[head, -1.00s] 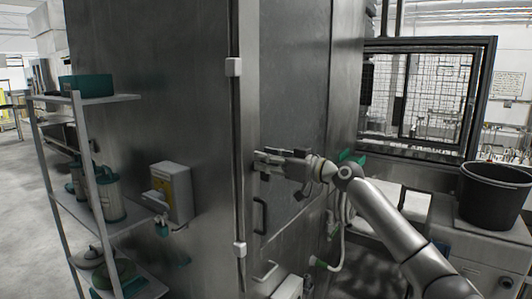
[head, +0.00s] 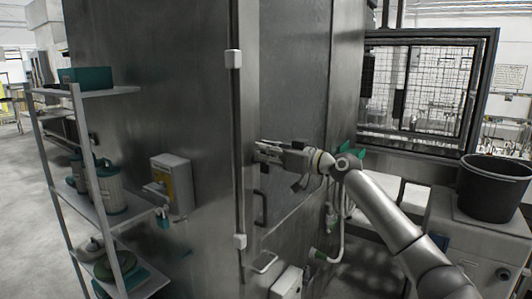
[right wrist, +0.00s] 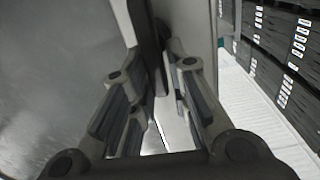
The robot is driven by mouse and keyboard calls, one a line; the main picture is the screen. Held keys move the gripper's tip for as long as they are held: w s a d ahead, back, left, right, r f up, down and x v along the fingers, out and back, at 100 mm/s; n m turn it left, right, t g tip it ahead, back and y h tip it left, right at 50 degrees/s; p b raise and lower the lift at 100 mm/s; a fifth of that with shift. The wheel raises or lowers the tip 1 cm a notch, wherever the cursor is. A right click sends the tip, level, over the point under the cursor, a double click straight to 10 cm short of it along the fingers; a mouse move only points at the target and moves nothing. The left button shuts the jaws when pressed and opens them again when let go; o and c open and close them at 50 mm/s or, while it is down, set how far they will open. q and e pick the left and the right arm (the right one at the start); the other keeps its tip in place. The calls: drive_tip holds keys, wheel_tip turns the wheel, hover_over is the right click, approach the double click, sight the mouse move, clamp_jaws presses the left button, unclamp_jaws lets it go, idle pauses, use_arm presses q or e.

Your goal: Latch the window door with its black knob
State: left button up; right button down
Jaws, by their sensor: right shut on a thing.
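The window door (head: 292,75) is a tall grey panel on the steel washer cabinet in the head view. It looks flush with the cabinet, but I cannot tell whether it is latched. My right gripper (head: 260,150) is at the door's left edge, its fingers pointing left. In the right wrist view my right gripper (right wrist: 152,88) has a narrow gap between its fingers, with a dark piece (right wrist: 152,55) at their tips. This is probably the black knob, which the fingers largely hide. My left gripper is in neither view.
A black bar handle (head: 260,209) sits below my gripper. A black bucket (head: 493,190) stands right, on a grey cabinet.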

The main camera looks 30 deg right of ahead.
drive_tip(key=shift+w+d+f+m+p, duration=0.15)
drive_tip(key=shift+d+f+m+p, duration=0.4)
drive_tip(key=shift+m, duration=2.3)
drive_tip(key=shift+w+d+f+m+p, duration=0.25)
drive_tip(key=shift+m+p, duration=0.35)
drive_tip(key=shift+m, duration=2.3)
drive_tip(key=shift+w+d+f+m+p, duration=0.1)
drive_tip(key=shift+d+f+m+p, duration=0.45)
drive_tip(key=shift+m, duration=2.3)
drive_tip(key=shift+a+m, duration=0.15)
drive_tip(key=shift+m, duration=0.15)
drive_tip(key=c, duration=1.5)
unclamp_jaws()
drive_tip(key=v, duration=1.2)
drive_tip(key=shift+f, duration=0.1)
